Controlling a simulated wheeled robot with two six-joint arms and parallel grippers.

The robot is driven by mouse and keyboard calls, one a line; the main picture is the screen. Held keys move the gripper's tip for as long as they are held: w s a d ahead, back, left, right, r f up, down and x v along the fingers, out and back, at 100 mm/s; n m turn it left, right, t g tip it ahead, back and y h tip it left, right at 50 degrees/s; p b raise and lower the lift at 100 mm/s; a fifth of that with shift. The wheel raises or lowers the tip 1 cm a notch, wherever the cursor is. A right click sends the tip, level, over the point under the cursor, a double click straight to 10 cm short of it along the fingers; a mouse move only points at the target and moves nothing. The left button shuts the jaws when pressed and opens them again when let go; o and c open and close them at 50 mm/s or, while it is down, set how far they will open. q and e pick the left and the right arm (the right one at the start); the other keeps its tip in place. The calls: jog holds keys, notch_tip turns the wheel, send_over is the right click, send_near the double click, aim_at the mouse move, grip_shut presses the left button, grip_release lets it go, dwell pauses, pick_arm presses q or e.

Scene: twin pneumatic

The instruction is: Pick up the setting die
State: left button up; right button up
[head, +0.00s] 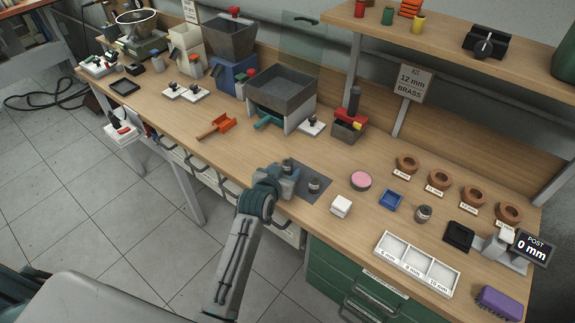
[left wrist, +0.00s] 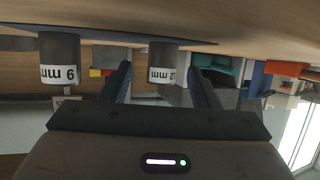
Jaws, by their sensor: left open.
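Two small dark cylinders with white labels, which look like the setting dies, stand on a dark grey mat (head: 312,197). The farther one (head: 287,164) appears in the left wrist view as the die marked 12 mm (left wrist: 164,55). My left gripper (head: 287,176) is open and empty, low over the mat's left part. My right gripper is out of view.
A sign (head: 414,79) reads KIT 12 mm BRASS. A white block (head: 341,205), pink disc (head: 361,180), blue tray (head: 391,200) and another small grey cylinder (head: 423,213) lie right of the mat. A grey bin (head: 281,92) stands behind. Bare wood lies between.

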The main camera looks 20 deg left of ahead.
aim_at(287, 166)
pick_arm(q)
jog(key=x, duration=0.3)
jog(key=shift+w+a+p, duration=0.15)
jog(key=shift+p, duration=0.25)
jog(key=shift+w+f, duration=0.2)
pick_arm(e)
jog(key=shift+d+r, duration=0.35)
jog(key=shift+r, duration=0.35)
pick_arm(q)
jog(key=shift+c, duration=0.5)
jog(key=shift+r, duration=0.1)
grip_shut()
